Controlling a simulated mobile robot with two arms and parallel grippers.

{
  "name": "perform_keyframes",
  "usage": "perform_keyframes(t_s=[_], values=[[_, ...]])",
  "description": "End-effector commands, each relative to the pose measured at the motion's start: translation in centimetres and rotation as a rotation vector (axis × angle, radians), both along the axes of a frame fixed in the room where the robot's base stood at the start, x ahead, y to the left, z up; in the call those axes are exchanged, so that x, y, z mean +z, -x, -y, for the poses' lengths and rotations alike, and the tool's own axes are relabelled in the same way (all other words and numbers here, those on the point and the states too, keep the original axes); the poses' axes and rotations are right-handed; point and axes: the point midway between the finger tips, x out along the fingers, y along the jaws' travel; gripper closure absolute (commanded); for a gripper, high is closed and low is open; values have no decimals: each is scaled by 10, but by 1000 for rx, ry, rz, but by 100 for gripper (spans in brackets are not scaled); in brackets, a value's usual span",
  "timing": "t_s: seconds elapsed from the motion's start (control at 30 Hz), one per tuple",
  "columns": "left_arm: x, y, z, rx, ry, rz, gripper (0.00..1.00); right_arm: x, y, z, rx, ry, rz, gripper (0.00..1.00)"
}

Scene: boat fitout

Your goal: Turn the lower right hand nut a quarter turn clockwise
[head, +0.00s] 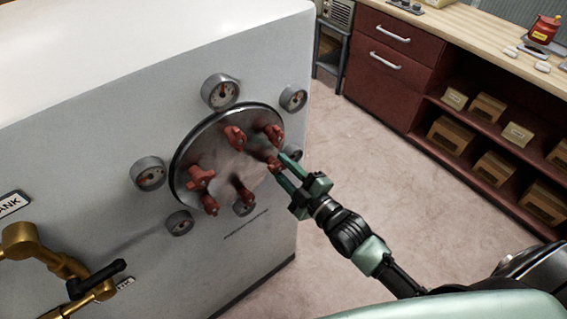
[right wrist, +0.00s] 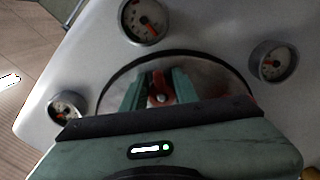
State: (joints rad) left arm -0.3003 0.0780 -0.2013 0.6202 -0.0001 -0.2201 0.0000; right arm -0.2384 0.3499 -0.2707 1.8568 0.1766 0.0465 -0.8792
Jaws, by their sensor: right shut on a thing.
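A round metal cover (head: 222,160) is set in the pale tank's front, with several red wing-like nuts around its rim. My right gripper (head: 283,168) is shut on the red nut (head: 272,163) at the cover's right side. In the right wrist view, the nut (right wrist: 158,88) stands between the two green fingers, with its pale bolt end showing. Another red nut (head: 243,190) sits lower on the cover, to the left of the held one. My left gripper is not in view.
Several round gauges (head: 221,91) surround the cover, some close to the right fingers. A brass pipe with a black handle (head: 96,279) stands at lower left. A workbench with red drawers (head: 388,65) is at the back right. Open floor (head: 345,160) lies between.

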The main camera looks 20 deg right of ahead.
Motion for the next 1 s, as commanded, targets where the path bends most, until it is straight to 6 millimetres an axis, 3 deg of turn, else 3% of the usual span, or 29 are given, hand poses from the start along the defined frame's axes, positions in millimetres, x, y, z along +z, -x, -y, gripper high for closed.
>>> perform_keyframes(t_s=[0.6, 1.0], values=[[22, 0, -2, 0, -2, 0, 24, -4, 2, -7, 0, -547, -200, 100], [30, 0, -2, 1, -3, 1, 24, -5, 3, -10, -1, -819, -298, 100]])
